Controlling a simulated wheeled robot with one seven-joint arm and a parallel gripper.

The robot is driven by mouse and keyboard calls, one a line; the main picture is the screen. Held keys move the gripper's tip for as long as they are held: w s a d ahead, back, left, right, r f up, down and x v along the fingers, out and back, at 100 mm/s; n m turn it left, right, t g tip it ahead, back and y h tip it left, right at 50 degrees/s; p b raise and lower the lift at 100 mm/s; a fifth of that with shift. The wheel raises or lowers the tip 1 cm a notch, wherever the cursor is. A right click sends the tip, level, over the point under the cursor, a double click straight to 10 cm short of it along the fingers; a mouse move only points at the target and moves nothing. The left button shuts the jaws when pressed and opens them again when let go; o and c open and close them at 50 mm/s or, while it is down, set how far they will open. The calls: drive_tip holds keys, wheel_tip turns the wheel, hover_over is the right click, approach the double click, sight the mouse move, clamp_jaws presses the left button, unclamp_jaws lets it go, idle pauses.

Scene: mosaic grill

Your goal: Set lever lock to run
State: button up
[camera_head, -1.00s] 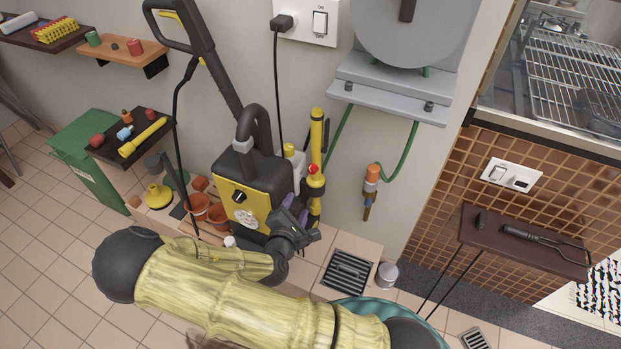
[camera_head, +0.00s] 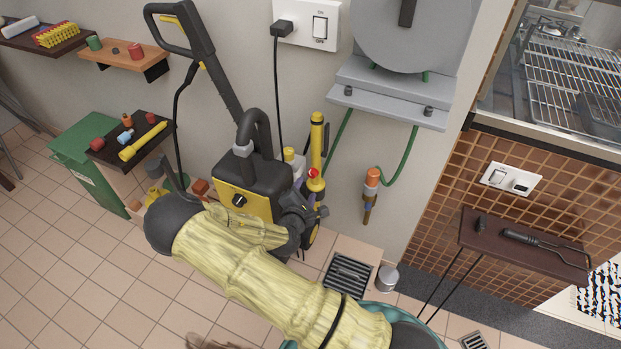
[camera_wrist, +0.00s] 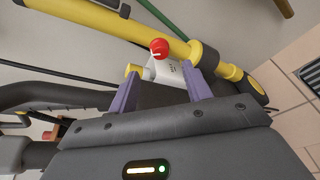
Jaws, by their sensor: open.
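A black and yellow pressure washer (camera_head: 250,185) stands on the floor by the wall, with a dark dial on its front. An upright yellow tube (camera_head: 317,145) with a red knob (camera_head: 313,173) stands at its right side. In the wrist view the yellow tube (camera_wrist: 215,62) crosses the top and the red knob (camera_wrist: 159,48) lies just beyond my fingertips. My gripper (camera_wrist: 160,82) is open, its two purple fingers apart with nothing held between them. I cannot tell which part is the lever lock.
A green hose (camera_head: 400,158) with an orange fitting hangs on the wall to the right. A floor drain (camera_head: 347,275) and a metal can (camera_head: 387,279) lie to the right. A small shelf (camera_head: 470,230) holds grill tools.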

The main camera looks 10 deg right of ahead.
sight(312, 176)
drive_tip(key=x, duration=0.7)
drive_tip(key=shift+w, duration=0.2)
drive_tip(key=c, duration=1)
